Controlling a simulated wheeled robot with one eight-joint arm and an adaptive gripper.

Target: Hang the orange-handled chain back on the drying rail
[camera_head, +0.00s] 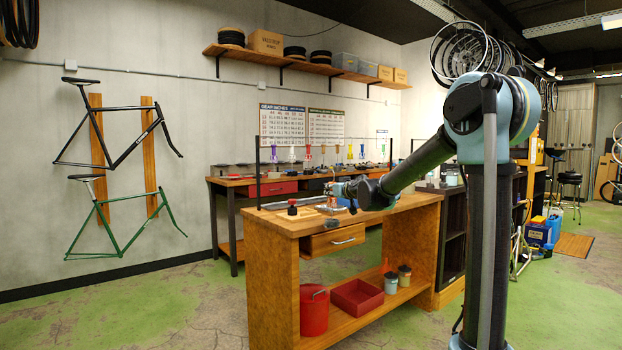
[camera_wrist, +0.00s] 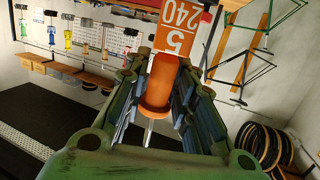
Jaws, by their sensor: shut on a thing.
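My gripper (camera_wrist: 165,95) is shut on the orange handle (camera_wrist: 158,88), which sits between the two green-blue fingers in the wrist view. A tag reading 5 and 240 (camera_wrist: 182,30) shows upside down beside the handle. A thin metal rod (camera_wrist: 148,133) extends from the handle. The chain itself is not clear in either view. In the head view my gripper (camera_head: 338,190) is small, over the wooden workbench, and its grip is too small to make out. The drying rail (camera_head: 325,145) spans the back bench, with several coloured handles hanging from it, including a purple one (camera_head: 268,155).
The workbench (camera_head: 270,222) stands in front of the back bench (camera_head: 225,181). A red bucket (camera_head: 313,312) and a red bin (camera_head: 357,296) stand on its lower shelf. Bike frames (camera_head: 120,130) hang on the left wall. Green floor (camera_head: 190,315) is clear at the left.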

